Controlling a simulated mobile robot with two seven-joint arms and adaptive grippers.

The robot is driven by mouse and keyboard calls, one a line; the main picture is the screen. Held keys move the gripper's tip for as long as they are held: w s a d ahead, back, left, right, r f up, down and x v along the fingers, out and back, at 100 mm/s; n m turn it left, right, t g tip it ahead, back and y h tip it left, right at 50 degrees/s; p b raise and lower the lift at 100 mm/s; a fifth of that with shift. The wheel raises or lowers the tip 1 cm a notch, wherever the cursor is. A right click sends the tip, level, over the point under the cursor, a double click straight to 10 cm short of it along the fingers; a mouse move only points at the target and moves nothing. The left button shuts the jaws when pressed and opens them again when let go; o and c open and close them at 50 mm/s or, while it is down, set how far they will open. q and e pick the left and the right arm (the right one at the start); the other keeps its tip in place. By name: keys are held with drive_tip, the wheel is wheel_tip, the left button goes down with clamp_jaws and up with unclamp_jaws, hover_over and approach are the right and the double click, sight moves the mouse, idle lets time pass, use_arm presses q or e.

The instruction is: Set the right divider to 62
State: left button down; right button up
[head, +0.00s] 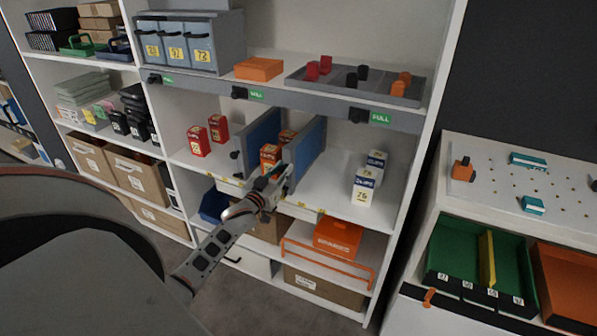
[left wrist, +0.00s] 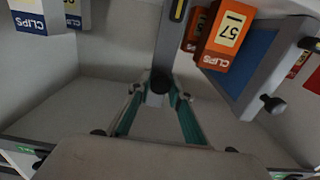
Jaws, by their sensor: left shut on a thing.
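The right divider (head: 308,155) is a blue panel with a grey frame standing on the middle shelf. In the left wrist view its grey front edge (left wrist: 168,50) runs up from a dark knob (left wrist: 160,82). My left gripper (head: 275,181) is at the low front of this divider; its fingertips (left wrist: 160,97) are shut on the knob. The left divider (head: 262,133) stands apart to the left and also shows in the left wrist view (left wrist: 247,68). Small yellow labels (head: 223,178) sit along the shelf's front edge; their figures are too small to read. My right gripper is not in view.
Red boxes (head: 198,140) stand farther left. White-and-blue clips boxes (head: 363,187) stand to the right, with bare shelf between them and the right divider.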

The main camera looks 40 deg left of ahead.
use_arm(q)
drive_tip(key=shift+s+a+r, duration=0.1)
drive_tip(key=shift+a, duration=0.5)
drive_tip(key=shift+s+a+r, duration=0.1)
drive_tip(key=shift+a, duration=0.45)
drive_tip(key=c, duration=1.8)
unclamp_jaws()
drive_tip(key=shift+a, duration=0.15)
drive_tip(key=shift+f, duration=0.1)
drive_tip(key=v, duration=1.2)
